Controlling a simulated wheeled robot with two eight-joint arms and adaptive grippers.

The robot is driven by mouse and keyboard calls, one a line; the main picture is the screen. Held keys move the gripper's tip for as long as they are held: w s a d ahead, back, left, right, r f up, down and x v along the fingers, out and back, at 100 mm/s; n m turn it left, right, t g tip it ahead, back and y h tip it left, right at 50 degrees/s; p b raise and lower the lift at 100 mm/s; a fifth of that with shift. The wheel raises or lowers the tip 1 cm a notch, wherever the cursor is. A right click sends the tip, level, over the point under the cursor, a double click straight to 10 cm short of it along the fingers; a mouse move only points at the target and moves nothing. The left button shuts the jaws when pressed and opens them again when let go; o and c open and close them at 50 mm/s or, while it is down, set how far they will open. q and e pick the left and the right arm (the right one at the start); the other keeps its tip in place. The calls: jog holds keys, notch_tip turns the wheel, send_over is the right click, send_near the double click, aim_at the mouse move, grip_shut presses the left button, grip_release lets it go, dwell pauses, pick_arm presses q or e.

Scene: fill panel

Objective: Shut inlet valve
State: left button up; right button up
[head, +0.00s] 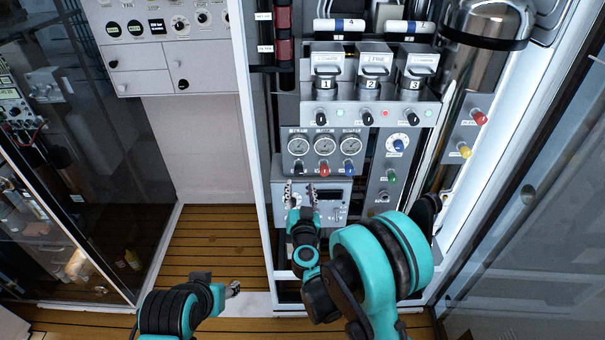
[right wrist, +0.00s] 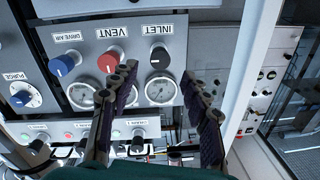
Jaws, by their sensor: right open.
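The inlet valve is a black knob (right wrist: 160,56) under the INLET label in the right wrist view. In the head view it is the leftmost dark knob (head: 298,169) below the row of gauges. My right gripper (right wrist: 158,75) is open and empty, its two dark fingers reaching toward the panel. The knob shows in the gap between the fingertips, beyond them, and no contact is visible. In the head view the right gripper (head: 301,192) is just below the inlet knob. My left gripper (head: 233,288) is low at the left, away from the panel; its jaws are unclear.
The red VENT knob (right wrist: 112,57) is close beside the inlet knob, next to one finger. The blue DRIVE AIR knob (right wrist: 64,65) is farther along. Gauges (head: 323,145) sit beside the knobs. A white frame post (head: 258,150) borders the panel's left side.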

aim_at(299, 173)
jog(key=w+b, duration=0.1)
jog(key=w, duration=0.5)
jog(key=shift+w+a, duration=0.15)
jog(key=shift+w, duration=0.25)
grip_shut()
